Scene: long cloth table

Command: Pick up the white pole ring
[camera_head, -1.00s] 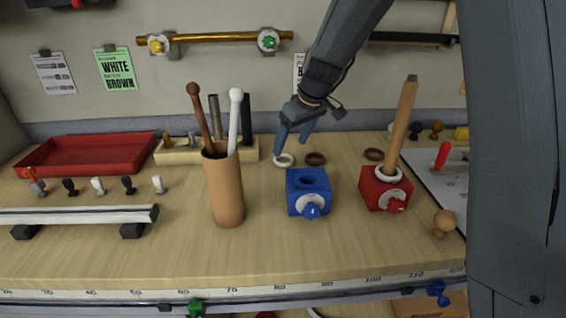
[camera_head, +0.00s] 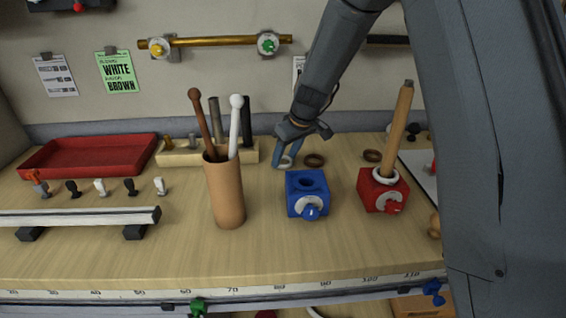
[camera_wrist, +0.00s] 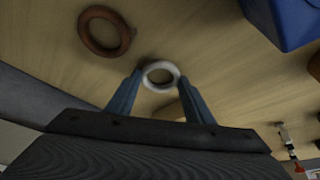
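A loose white ring (camera_head: 286,160) lies flat on the table behind the blue block. It also shows in the wrist view (camera_wrist: 160,64). My gripper (camera_wrist: 160,79) is open, with its blue fingertips on either side of this ring, close to its outer edge. Whether they touch it I cannot tell. In the head view my gripper (camera_head: 284,163) is low at the table and partly covers the ring. Another white ring (camera_head: 386,180) sits around the foot of the wooden pole (camera_head: 400,125) on the red block (camera_head: 370,196).
A brown ring (camera_head: 315,160) lies just right of my gripper, and another (camera_head: 372,155) lies behind the red block. The blue block (camera_head: 298,204) stands in front. A brown cup (camera_head: 226,198) with two sticks and a wooden rack (camera_head: 180,158) stand to the left.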

